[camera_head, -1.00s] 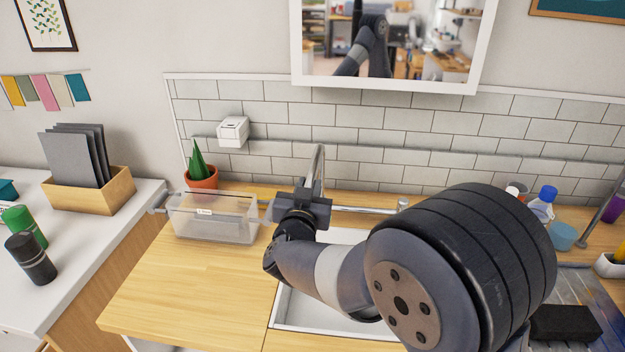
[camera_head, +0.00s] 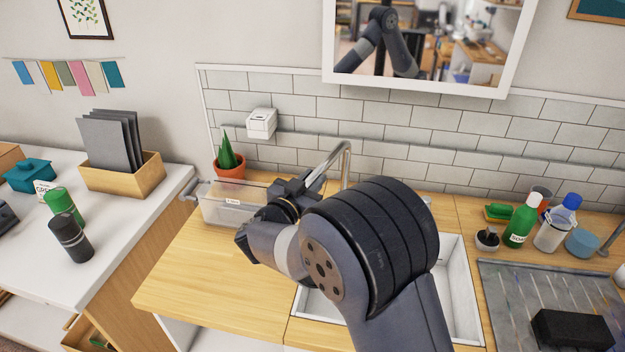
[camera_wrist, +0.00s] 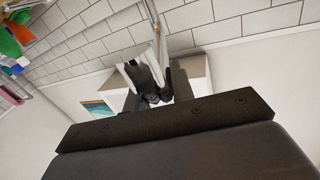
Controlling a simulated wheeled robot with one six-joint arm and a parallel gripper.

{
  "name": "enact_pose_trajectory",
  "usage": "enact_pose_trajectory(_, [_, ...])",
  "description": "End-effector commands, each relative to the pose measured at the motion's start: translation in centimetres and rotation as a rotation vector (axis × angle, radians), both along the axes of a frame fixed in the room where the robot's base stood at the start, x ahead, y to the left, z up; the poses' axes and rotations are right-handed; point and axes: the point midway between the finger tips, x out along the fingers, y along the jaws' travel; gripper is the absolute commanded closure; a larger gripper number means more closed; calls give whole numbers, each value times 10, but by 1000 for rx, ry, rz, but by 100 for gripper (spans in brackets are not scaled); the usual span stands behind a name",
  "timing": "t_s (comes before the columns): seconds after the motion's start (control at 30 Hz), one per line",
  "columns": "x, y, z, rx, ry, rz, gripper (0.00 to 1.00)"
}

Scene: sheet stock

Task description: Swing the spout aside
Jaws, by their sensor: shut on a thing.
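The metal spout (camera_head: 337,154) rises behind the white sink basin (camera_head: 462,300) and bends down to the left, towards the clear bin. My gripper (camera_head: 306,182) is shut on the spout's outer end in the head view. My own arm hides the spout's base and much of the basin. In the wrist view the bright pipe of the spout (camera_wrist: 163,48) runs down to the dark fingers of my gripper (camera_wrist: 155,85). The exact contact is partly hidden there.
A clear bin (camera_head: 222,212) stands just left of my gripper, with a potted plant (camera_head: 229,170) behind it. The wooden counter (camera_head: 215,275) in front is bare. Bottles (camera_head: 522,220) and a grey drainboard (camera_head: 520,290) are on the right. The tiled wall (camera_head: 420,140) is behind.

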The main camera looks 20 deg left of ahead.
Motion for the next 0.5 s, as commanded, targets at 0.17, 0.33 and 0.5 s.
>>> enact_pose_trajectory(0.17, [1,-1,2,4,-5,-3,73])
enact_pose_trajectory(0.33, [0,-1,1,2,-3,-2,59])
enact_pose_trajectory(0.5, [0,-1,1,1,-2,-1,56])
